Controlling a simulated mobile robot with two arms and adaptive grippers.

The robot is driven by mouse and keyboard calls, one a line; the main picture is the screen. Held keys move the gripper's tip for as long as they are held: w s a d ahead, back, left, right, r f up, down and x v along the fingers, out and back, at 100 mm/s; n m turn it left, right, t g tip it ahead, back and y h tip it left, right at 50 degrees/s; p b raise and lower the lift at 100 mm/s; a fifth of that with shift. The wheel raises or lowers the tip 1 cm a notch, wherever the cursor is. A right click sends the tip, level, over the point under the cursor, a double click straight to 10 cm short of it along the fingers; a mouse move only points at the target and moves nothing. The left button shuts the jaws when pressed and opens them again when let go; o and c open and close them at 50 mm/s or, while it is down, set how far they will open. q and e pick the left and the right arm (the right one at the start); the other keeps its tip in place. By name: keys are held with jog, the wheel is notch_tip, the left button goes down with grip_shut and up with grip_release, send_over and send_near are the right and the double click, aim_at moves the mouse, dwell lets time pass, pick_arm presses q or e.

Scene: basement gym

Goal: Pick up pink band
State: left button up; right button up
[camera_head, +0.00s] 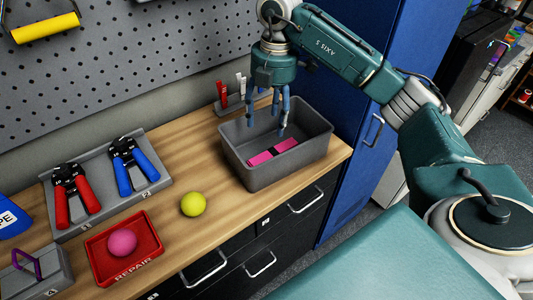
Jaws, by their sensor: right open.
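The pink band (262,158) lies flat on the floor of a grey bin (288,174) at the right end of the wooden workbench. It shows as two pink pieces with a dark part between them. My right gripper (266,127) points down over the bin, with its blue fingers spread and nothing between them. The fingertips appear above and behind the band, apart from it. How far they reach into the bin is hard to tell. My left gripper is not in view.
A yellow-green ball (193,204) lies on the bench left of the bin. A red tray (98,262) holds a pink ball (123,242). A grey holder (104,183) carries red and blue hand grips. A pegboard (130,60) stands behind and a blue locker (370,150) to the right.

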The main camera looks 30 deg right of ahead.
jog(key=d+f, duration=0.1)
jog(key=d, duration=0.1)
send_over(273, 149)
jog(key=d, duration=0.1)
jog(key=shift+m+h, duration=0.4)
jog(key=f+p, duration=0.1)
jog(key=f, duration=0.3)
jog(key=shift+s+f, duration=0.2)
jog(key=shift+w+f, duration=0.1)
jog(key=shift+f, duration=0.2)
jog(key=f+p, duration=0.1)
jog(key=f, duration=0.1)
jog(key=a+f+p, duration=0.1)
jog(key=f, duration=0.1)
jog(key=shift+w, duration=0.1)
jog(key=shift+d+f, duration=0.1)
jog(key=shift+f, duration=0.5)
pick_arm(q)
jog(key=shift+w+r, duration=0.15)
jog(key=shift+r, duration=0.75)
pick_arm(e)
jog(key=c, duration=1.3)
